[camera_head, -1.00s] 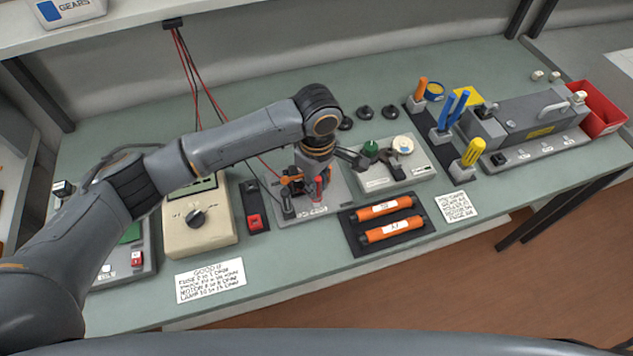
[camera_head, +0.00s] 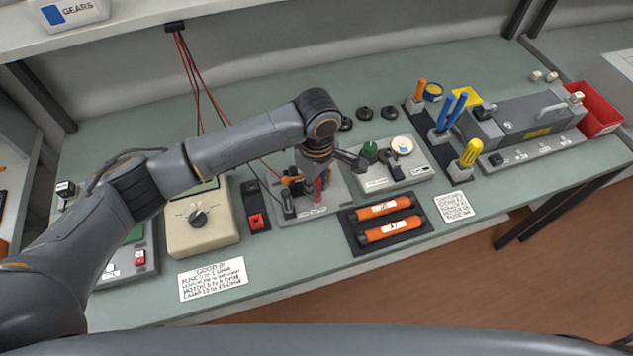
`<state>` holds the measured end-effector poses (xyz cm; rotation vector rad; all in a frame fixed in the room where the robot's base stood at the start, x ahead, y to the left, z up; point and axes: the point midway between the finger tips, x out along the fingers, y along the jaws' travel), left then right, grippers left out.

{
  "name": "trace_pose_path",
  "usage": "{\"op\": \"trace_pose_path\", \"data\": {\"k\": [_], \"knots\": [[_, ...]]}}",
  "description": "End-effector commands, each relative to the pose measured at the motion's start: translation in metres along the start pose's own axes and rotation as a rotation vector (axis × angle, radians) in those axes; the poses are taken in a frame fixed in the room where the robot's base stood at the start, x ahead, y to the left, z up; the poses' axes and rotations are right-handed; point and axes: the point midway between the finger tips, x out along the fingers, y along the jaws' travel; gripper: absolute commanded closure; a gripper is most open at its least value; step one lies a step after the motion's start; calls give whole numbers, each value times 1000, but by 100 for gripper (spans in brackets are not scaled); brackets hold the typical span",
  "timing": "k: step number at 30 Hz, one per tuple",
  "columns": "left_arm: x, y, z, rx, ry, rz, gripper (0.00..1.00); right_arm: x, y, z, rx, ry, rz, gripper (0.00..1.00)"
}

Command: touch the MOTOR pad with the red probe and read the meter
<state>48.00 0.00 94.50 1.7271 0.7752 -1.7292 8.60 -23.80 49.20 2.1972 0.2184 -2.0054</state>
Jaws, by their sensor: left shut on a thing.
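My left gripper (camera_head: 312,180) points down over the grey pad plate (camera_head: 335,200) and is shut on the red probe (camera_head: 318,190), whose lower end meets or nearly meets the plate. I cannot tell which pad it is over, as the labels are too small and partly covered. A black probe (camera_head: 289,206) stands at the plate's left side. The beige meter (camera_head: 203,236) with its dark dial stands to the left; my arm covers most of its display. My right gripper is not in view.
A white card (camera_head: 212,279) lies in front of the meter. A black tray (camera_head: 352,236) holds two orange cartridges (camera_head: 385,208). A dark holder with a red piece (camera_head: 255,220) stands between meter and plate. A red bin (camera_head: 598,112) is at far right.

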Motion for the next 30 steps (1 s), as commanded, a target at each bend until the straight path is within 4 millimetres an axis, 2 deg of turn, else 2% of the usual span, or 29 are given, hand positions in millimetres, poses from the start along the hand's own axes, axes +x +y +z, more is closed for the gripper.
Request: {"op": "trace_pose_path", "data": {"k": [30], "knots": [[9, 0, 0, 0, 0, 0, 100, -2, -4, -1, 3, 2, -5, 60]]}}
